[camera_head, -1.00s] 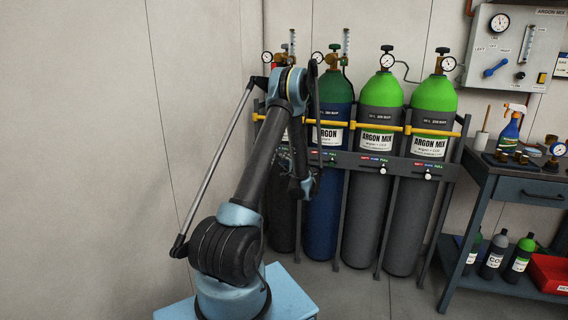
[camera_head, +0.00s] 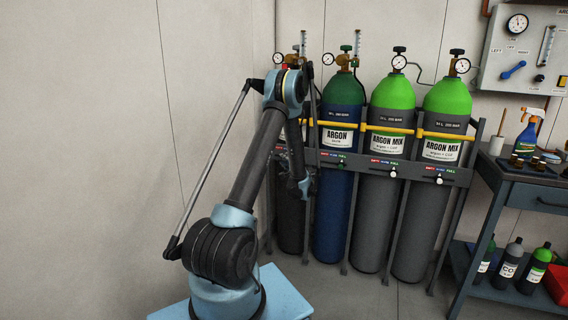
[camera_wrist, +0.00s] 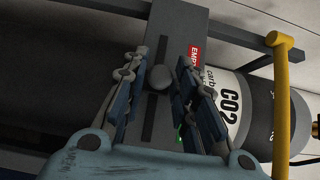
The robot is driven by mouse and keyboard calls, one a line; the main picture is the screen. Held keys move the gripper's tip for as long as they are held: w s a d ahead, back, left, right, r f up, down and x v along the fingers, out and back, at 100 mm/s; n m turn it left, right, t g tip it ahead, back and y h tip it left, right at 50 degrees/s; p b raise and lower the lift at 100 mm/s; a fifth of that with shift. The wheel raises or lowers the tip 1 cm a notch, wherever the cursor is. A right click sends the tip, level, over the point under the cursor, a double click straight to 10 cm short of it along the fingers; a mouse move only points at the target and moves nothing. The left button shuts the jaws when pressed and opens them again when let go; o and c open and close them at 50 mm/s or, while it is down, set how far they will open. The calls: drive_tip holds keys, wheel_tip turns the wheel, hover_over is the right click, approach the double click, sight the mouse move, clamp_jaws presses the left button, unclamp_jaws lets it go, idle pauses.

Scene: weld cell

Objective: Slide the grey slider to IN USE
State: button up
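The grey slider (camera_wrist: 159,79) is a round knob on a slotted grey plate (camera_wrist: 180,18) in the wrist view. Bare slot shows on both sides of it. A red EMPTY label (camera_wrist: 194,54) is beside the slot's upper end, and a bit of green marking (camera_wrist: 179,134) shows lower down. The label between is hidden behind the right finger, so I see no IN USE text. My gripper (camera_wrist: 161,72) is open, with one finger on each side of the knob; contact is not clear. In the head view my gripper (camera_head: 304,188) is at the rack's left end, and the slider there is hidden.
A CO2 cylinder (camera_wrist: 232,98) and a yellow bar (camera_wrist: 283,95) are at the right in the wrist view. The rack holds ARGON (camera_head: 338,200) and two ARGON MIX cylinders (camera_head: 383,215) (camera_head: 428,220). A workbench (camera_head: 530,200) stands to the right.

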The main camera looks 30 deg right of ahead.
drive_tip(key=shift+o, duration=1.2)
drive_tip(key=shift+f, duration=0.1)
drive_tip(key=s+a, duration=0.1)
drive_tip(key=s, duration=0.6)
drive_tip(key=shift+s+a, duration=0.15)
drive_tip(key=shift+s, duration=0.05)
